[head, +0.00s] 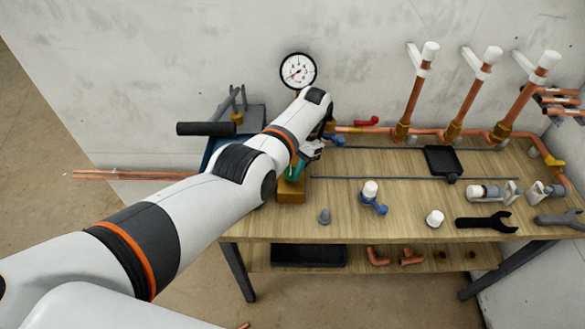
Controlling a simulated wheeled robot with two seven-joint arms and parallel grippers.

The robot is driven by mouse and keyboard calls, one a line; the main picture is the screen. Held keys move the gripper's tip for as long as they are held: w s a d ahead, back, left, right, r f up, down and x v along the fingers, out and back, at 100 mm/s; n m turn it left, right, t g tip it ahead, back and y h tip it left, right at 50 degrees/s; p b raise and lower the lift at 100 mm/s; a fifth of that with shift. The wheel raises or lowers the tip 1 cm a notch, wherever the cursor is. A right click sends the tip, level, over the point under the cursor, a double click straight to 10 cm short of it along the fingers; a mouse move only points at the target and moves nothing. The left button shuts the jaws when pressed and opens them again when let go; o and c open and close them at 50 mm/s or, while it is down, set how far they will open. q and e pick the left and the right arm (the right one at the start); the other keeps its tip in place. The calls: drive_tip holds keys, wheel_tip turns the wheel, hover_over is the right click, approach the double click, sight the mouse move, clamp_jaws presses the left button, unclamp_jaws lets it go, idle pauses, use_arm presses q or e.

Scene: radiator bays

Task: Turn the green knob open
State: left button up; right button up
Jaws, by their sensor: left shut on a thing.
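The green knob (296,170) sits low on a brass block (291,191) at the left end of the wooden workbench. My left gripper (304,158) is at the knob and shut on it. My left forearm and wrist hide much of the knob, and the fingertips are hard to make out. How far the knob is turned cannot be told. My right gripper is not in view.
A pressure gauge (298,70) stands behind my wrist. Copper risers with white caps (430,51) line the back wall. A blue valve (372,197), a grey fitting (324,216) and a black wrench (487,223) lie on the workbench (400,222). A vise (237,116) is left.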

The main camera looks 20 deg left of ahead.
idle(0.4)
use_arm(q)
drive_tip(key=o, duration=1)
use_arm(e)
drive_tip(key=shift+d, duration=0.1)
